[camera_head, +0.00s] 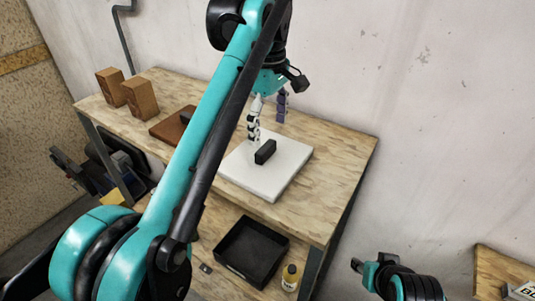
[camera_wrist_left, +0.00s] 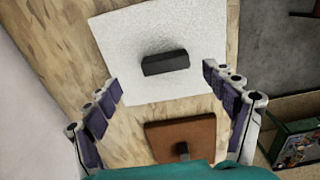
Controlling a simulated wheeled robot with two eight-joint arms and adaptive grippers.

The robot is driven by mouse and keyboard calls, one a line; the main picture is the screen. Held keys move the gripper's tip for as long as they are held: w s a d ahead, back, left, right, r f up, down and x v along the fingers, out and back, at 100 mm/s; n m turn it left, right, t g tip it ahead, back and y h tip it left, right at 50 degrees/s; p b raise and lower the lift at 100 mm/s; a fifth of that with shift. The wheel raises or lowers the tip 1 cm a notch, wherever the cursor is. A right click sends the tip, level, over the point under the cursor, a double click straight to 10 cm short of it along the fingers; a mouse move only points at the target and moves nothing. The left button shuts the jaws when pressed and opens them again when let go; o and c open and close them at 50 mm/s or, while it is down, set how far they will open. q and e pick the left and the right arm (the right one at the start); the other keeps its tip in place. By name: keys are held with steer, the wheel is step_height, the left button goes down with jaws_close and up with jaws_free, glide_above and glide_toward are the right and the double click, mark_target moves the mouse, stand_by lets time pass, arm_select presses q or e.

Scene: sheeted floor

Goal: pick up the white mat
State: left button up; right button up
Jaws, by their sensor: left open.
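The white mat (camera_head: 271,188) is a thick square slab lying flat on the wooden workbench, with a black block-shaped handle (camera_head: 265,152) on top. In the left wrist view the mat (camera_wrist_left: 115,45) fills the upper middle and its handle (camera_wrist_left: 165,62) lies crosswise ahead of my fingers. My left gripper (camera_head: 267,118) is open and empty above the mat's far side, fingers pointing down. In the left wrist view its two fingers (camera_wrist_left: 162,85) are spread wide, with the handle seen between and beyond them. Part of my right arm shows at the lower right, but its fingers do not.
A brown board (camera_head: 168,130) with a dark handle lies left of the mat, partly behind my left arm. Two brown wooden blocks (camera_head: 140,98) stand at the bench's left end. A black tray (camera_head: 250,252) and a yellow bottle (camera_head: 290,278) are on the lower shelf. A wall runs behind.

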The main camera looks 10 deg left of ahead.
mark_target(266, 146)
arm_select(q)
steer(key=shift+s+f, duration=0.25)
steer(key=shift+s, duration=0.05)
steer(key=shift+a+f, duration=0.1)
steer(key=shift+f, duration=0.15)
steer(key=f, duration=0.3)
steer(key=f+p, duration=0.1)
steer(key=shift+w+a+f, duration=0.1)
steer(key=shift+a+f, duration=0.1)
steer(key=shift+a, duration=0.05)
steer(key=shift+f, duration=0.2)
steer(key=c, duration=1.3)
